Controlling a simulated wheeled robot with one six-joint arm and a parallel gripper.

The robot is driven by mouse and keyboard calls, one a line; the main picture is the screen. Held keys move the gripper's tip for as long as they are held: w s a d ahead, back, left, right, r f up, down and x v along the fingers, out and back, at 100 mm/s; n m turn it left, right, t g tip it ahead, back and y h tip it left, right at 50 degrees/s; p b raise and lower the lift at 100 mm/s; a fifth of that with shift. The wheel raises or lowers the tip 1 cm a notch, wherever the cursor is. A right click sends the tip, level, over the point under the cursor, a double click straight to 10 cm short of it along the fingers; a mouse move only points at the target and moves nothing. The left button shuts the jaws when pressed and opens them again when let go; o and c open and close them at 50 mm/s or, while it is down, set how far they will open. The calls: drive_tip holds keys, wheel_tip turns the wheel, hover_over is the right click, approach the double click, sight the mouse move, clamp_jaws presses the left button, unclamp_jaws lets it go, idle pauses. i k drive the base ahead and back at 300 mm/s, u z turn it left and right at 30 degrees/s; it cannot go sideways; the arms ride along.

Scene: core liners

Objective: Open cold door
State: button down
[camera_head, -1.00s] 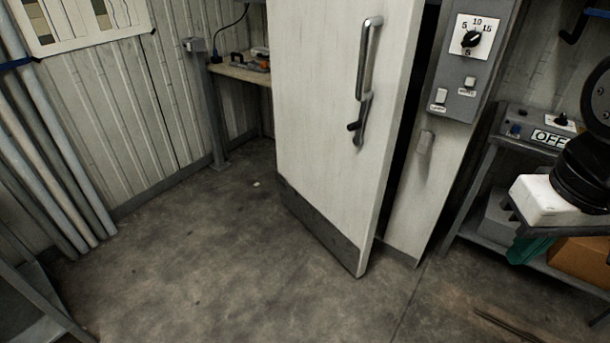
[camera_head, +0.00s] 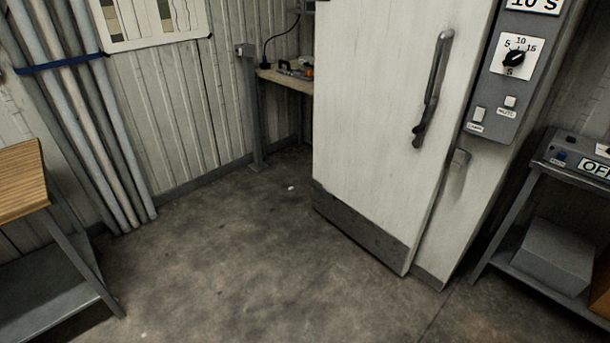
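The tall white cold door (camera_head: 385,130) stands right of centre, with a dark kick plate (camera_head: 358,228) along its bottom. Its long metal handle (camera_head: 436,85) is near the right edge, with a lever at the lower end. The door's right edge sits close to the white frame (camera_head: 459,205); no dark gap shows between them. I cannot tell whether it is fully shut. My gripper is not in view, and nothing touches the handle.
A grey control panel (camera_head: 505,90) with a dial is right of the door. A shelf unit (camera_head: 510,205) holding a grey box (camera_head: 552,255) stands at the right. A wooden-topped table (camera_head: 20,180) is at the left, near leaning pipes (camera_head: 85,110). The middle floor (camera_head: 240,260) is clear.

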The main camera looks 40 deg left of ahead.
sight(379, 64)
drive_tip(key=u, duration=0.45)
drive_tip(key=i, duration=1.5)
drive_tip(key=u, duration=0.6)
